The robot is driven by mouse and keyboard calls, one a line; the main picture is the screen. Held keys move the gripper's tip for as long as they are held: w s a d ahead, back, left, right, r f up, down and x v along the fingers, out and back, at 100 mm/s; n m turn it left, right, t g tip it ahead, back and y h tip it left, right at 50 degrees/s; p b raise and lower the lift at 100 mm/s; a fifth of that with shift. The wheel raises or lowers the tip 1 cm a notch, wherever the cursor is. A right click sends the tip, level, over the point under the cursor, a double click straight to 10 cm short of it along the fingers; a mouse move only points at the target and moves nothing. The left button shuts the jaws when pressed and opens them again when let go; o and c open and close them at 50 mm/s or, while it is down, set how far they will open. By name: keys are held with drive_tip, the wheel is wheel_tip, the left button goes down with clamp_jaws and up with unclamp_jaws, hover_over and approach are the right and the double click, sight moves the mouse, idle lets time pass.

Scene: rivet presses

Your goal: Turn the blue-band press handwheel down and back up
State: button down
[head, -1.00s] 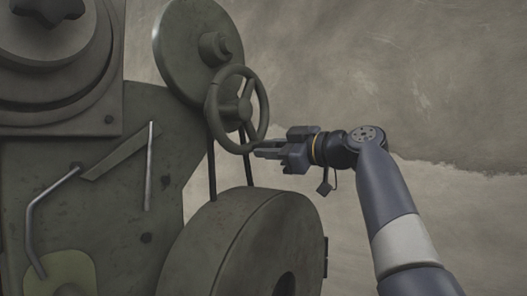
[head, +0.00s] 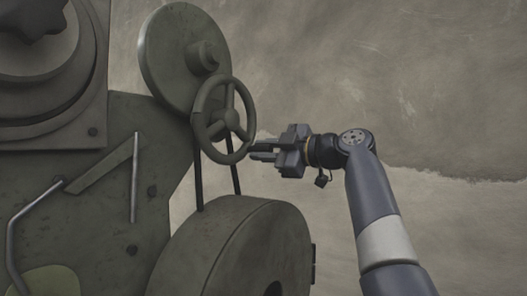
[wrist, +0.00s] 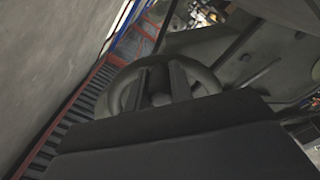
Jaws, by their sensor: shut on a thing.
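The handwheel (head: 203,103) is a dark grey-green spoked ring on a hub at the right side of the press. No blue band shows in the head view. My gripper (head: 258,152) reaches in from the right, its fingers shut on the wheel's lower right rim. In the wrist view, the two fingers (wrist: 161,82) overlap the handwheel (wrist: 205,78). The exact contact on the rim is hidden there by the fingers and the dark gripper body.
A large round disc (head: 170,60) stands above and behind the wheel. A big drum-like flywheel (head: 215,240) sits below, joined by dark belts or rods. The press body (head: 110,200) fills the left. A bare wall (head: 420,90) lies to the right.

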drive_tip(key=c, duration=1.3)
unclamp_jaws()
drive_tip(key=shift+o, duration=0.2)
drive_tip(key=b+v, duration=0.1)
drive_tip(key=v, duration=1)
drive_tip(key=shift+a, duration=0.15)
drive_tip(key=p+x, duration=0.1)
drive_tip(key=x, duration=0.9)
drive_tip(key=shift+w+a, duration=0.25)
drive_tip(key=shift+w, duration=0.05)
drive_tip(key=shift+s+f, duration=0.1)
